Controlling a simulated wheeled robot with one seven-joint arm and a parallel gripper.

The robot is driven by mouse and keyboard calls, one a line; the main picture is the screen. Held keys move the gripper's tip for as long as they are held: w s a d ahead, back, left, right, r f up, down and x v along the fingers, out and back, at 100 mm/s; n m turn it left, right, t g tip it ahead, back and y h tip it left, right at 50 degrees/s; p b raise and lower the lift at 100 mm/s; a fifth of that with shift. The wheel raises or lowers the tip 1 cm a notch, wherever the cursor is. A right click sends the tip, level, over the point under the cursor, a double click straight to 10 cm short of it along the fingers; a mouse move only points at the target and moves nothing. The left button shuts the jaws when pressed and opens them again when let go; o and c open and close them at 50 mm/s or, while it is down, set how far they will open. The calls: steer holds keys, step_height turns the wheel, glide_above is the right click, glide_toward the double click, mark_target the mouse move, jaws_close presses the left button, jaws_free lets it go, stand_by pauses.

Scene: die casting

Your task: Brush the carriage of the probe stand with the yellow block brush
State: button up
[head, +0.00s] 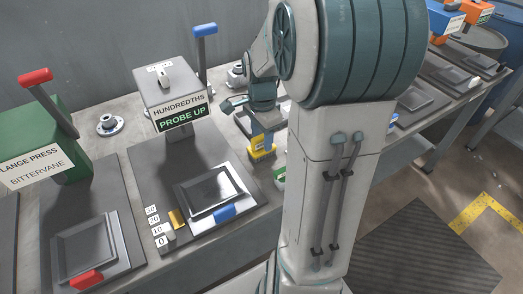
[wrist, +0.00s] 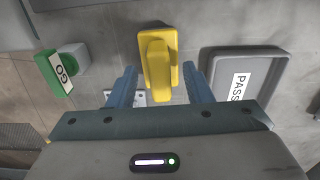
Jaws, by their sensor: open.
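The yellow block brush (wrist: 158,45) lies on the grey bench in the wrist view, its raised grip facing me. My open gripper (wrist: 160,75) points at it, with the blue fingers either side of its near part. I see no clear contact. In the head view the brush (head: 262,154) shows just below my gripper (head: 263,137). The probe stand (head: 168,92), a grey box reading "HUNDREDTHS PROBE UP", stands left of my arm with a blue lever. In front is its plate with a blue-handled square tray (head: 212,190), which may be the carriage.
A green "GO" piece (wrist: 54,74) lies left of the brush, and a grey "PASS" tray (wrist: 207,75) right of it, close to my right finger. A green press (head: 55,150) with a red lever stands at the left. My arm hides part of the bench.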

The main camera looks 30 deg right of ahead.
jaws_close()
steer(key=shift+r+p, duration=2.3)
steer(key=shift+r, duration=0.75)
